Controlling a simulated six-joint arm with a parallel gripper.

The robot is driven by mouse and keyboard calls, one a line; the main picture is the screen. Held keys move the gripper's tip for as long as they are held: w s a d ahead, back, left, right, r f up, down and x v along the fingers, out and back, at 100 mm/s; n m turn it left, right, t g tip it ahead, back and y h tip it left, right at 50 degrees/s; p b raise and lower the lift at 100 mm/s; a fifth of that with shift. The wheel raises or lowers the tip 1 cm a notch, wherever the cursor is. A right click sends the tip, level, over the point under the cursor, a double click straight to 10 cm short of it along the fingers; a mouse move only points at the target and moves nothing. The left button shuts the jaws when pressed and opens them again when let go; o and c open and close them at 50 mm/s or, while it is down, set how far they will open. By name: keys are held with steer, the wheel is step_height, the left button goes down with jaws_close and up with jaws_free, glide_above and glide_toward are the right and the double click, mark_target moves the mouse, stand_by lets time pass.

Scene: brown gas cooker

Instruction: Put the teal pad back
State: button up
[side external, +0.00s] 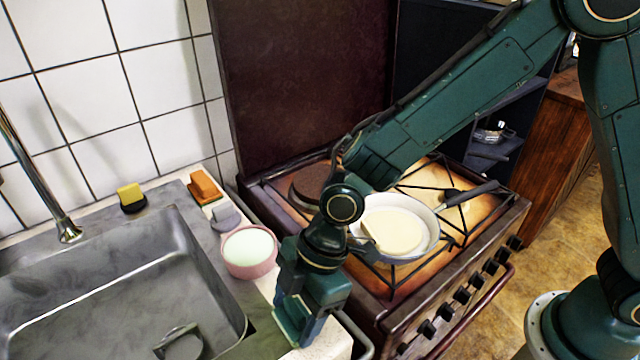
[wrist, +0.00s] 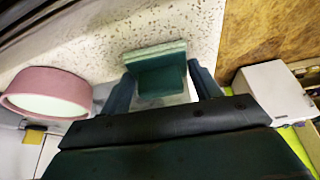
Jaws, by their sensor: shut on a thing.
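The teal pad (wrist: 160,72) sits between the two fingers of my gripper (wrist: 163,86) in the wrist view, and the fingers are shut on it. In the side external view my gripper (side external: 306,318) points down at the front end of the speckled counter strip (side external: 262,292), between sink and cooker. The pad's pale teal edge (side external: 288,322) shows at the gripper's left side there; the rest is largely hidden by the fingers. The pad is over or on the counter; I cannot tell whether it touches.
A pink bowl (side external: 250,252) with pale contents stands close behind and left of my gripper. Grey (side external: 225,217), orange (side external: 204,187) and yellow (side external: 131,197) pads sit farther back. The sink (side external: 120,290) lies left. A pan (side external: 398,228) is on the cooker (side external: 375,290), right.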

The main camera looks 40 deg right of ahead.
steer(key=o, duration=1)
steer(key=shift+o, duration=0.2)
steer(key=shift+r, duration=0.2)
steer(key=v, duration=1.3)
steer(key=shift+r, duration=0.2)
steer(key=shift+d, duration=0.1)
steer(key=s+d+r+m+t+h, duration=0.15)
steer(key=d+r+m, duration=0.25)
steer(key=d, duration=0.4)
steer(key=s+d+r+m+t, duration=0.2)
steer(key=d+r+m, duration=0.15)
steer(key=d, duration=0.35)
steer(key=s+d+m+t+h, duration=0.1)
steer(key=s+d+m+h, duration=0.2)
steer(key=s+d+m, duration=0.6)
steer(key=shift+s+d+r+t, duration=0.3)
steer(key=shift+s+d+t, duration=0.1)
steer(key=shift+d, duration=0.7)
